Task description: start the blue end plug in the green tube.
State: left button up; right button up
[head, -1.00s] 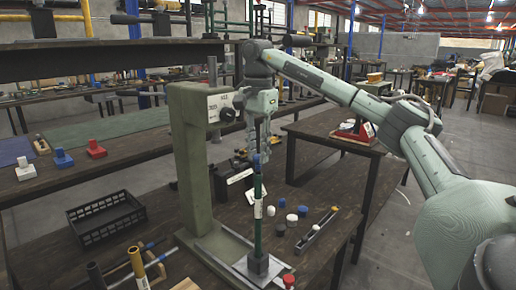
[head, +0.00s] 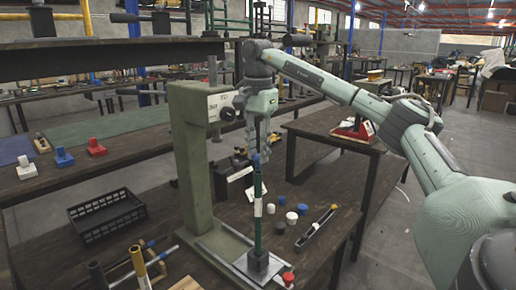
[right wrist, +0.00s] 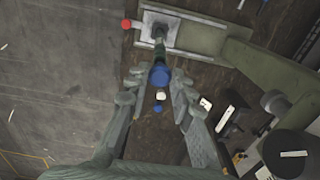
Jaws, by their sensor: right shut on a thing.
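The green tube (head: 258,212) stands upright, its foot in a dark block on the metal plate of the press. The blue end plug (head: 256,161) is at the tube's top end, held by my right gripper (head: 255,153), which comes down from above. In the right wrist view the blue plug (right wrist: 160,75) lies between the fingertips, in line with the green tube (right wrist: 159,50) beyond it. I cannot tell whether the plug's lower end is inside the tube mouth or just above it. My left gripper is not in view.
The grey-green press column (head: 192,150) stands just left of the tube.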

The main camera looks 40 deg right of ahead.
aim_at(258, 155)
jog(key=shift+p, duration=0.3)
dwell(0.4)
jog(key=shift+f+b, duration=0.5)
jog(key=shift+f, duration=0.75)
jog(key=o, duration=0.8)
jog(key=shift+o, duration=0.2)
notch_tip(258, 155, up, 12)
dwell(0.9)
